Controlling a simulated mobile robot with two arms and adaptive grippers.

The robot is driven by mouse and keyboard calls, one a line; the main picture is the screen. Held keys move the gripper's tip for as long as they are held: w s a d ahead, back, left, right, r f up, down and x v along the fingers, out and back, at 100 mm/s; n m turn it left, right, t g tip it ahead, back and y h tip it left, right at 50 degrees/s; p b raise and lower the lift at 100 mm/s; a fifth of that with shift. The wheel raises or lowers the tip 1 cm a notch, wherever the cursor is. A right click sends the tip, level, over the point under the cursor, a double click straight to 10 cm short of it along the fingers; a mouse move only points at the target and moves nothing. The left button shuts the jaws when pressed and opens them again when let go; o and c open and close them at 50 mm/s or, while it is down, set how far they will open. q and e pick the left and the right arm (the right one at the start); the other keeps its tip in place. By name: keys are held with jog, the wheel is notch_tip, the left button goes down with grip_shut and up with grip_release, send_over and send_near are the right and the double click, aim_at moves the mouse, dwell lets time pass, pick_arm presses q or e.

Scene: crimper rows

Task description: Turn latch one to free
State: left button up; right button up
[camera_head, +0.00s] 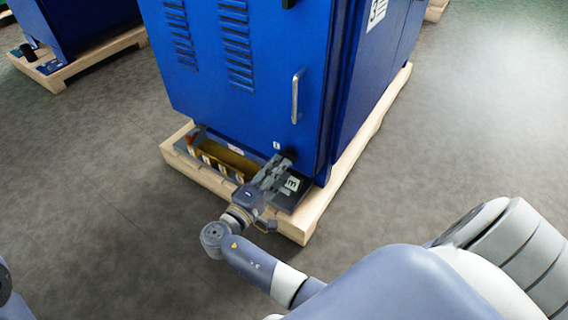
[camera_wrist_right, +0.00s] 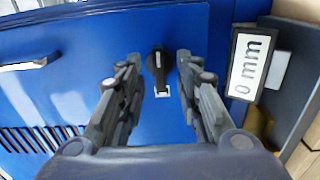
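A black latch knob (camera_wrist_right: 157,68) sits on the blue door near its lower corner, with a small white label below it in the right wrist view. My right gripper (camera_wrist_right: 158,62) is open, with one finger on each side of the knob and visible gaps between. In the head view my right gripper (camera_head: 275,168) reaches the lower right of the blue cabinet (camera_head: 235,75), and the knob (camera_head: 290,154) shows as a dark spot at its tips. My left gripper is out of view.
The cabinet stands on a wooden pallet (camera_head: 305,222). A display reading "0 mm" (camera_wrist_right: 248,65) is close to the right finger. A door handle (camera_head: 295,97) is above the latch. A yellowish tray (camera_head: 225,155) lies below the door.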

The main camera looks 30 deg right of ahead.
jog(key=v, duration=0.4)
dwell(0.4)
